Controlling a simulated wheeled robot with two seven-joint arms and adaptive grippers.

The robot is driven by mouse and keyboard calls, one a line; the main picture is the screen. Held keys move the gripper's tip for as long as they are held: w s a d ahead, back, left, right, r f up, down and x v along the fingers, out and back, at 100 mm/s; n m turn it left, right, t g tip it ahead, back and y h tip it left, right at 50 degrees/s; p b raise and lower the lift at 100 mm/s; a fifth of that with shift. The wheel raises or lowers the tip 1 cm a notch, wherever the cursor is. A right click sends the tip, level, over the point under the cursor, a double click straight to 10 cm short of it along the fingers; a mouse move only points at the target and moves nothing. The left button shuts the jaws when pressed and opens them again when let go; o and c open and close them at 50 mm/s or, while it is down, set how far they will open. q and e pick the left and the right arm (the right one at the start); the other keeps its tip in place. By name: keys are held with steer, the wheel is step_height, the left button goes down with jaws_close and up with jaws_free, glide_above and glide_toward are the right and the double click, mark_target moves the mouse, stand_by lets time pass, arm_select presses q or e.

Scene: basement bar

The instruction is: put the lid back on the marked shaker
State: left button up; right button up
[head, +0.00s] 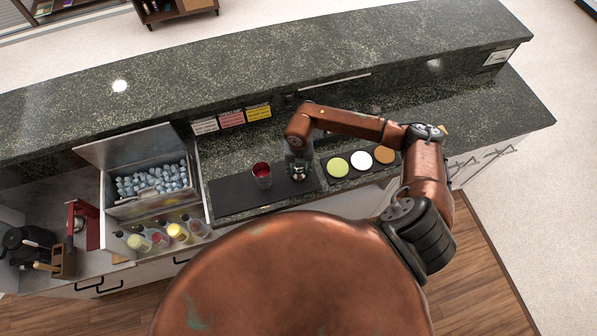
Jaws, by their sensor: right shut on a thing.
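My right gripper (299,172) reaches down over the black mat (236,195) on the lower counter. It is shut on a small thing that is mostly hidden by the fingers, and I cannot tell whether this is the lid. A cup (262,176) with a red inside or red contents stands upright on the mat, just left of the gripper and apart from it. It has an open top. I cannot make out a mark on it or tell if it is the marked shaker. My left gripper is out of view.
An ice bin (150,205) with a raised cover and several bottles (180,233) are left. Cards (231,119) stand behind the mat, below the raised bar ledge (290,65).

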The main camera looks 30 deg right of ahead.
steer(key=shift+w+r+b, duration=0.1)
steer(key=shift+r+b, duration=0.3)
steer(key=shift+r, duration=0.25)
steer(key=s+a+r+b, duration=0.3)
steer(key=s+a+r, duration=0.3)
steer(key=s+r, duration=0.5)
steer(key=shift+s+a+r+b, duration=0.3)
steer(key=shift+s+a+r, duration=0.05)
steer(key=shift+s, duration=0.4)
